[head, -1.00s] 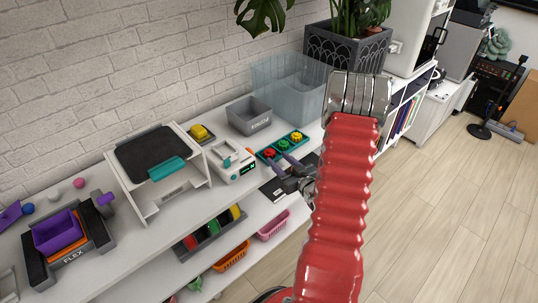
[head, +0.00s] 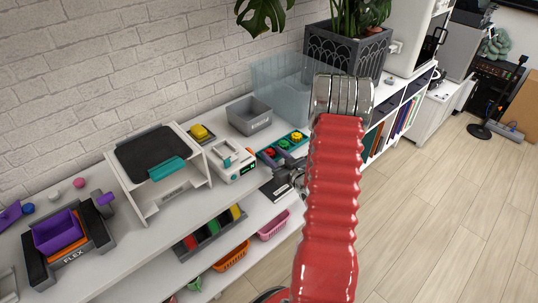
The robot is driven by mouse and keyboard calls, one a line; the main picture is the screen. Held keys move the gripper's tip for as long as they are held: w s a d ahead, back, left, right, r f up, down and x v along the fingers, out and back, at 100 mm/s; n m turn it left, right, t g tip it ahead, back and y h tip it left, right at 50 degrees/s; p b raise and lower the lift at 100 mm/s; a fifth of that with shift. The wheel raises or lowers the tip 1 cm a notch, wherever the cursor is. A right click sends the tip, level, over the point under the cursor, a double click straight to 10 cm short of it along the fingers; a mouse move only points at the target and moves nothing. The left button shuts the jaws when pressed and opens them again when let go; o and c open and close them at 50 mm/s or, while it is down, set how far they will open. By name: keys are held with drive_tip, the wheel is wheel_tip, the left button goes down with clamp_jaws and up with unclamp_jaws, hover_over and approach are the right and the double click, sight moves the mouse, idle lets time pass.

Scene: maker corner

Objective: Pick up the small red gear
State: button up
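The small red gear (head: 269,153) sits in the left end of a teal tray (head: 291,150) on the white shelf top. Green and yellow pieces sit beside it in the same tray. My gripper (head: 277,181) is just in front of the tray, partly hidden behind my red arm. Its dark fingers look close to the red gear's end of the tray. I cannot tell whether they touch the gear or how far apart they are.
A white device (head: 233,161) stands left of the tray, and a grey bin (head: 249,115) behind it. A clear bin (head: 284,85) and planter (head: 347,52) stand at the back. Spools and baskets fill the lower shelf.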

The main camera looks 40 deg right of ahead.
drive_tip(key=c, duration=0.6)
drive_tip(key=shift+r, duration=0.15)
drive_tip(key=shift+r, duration=4.85)
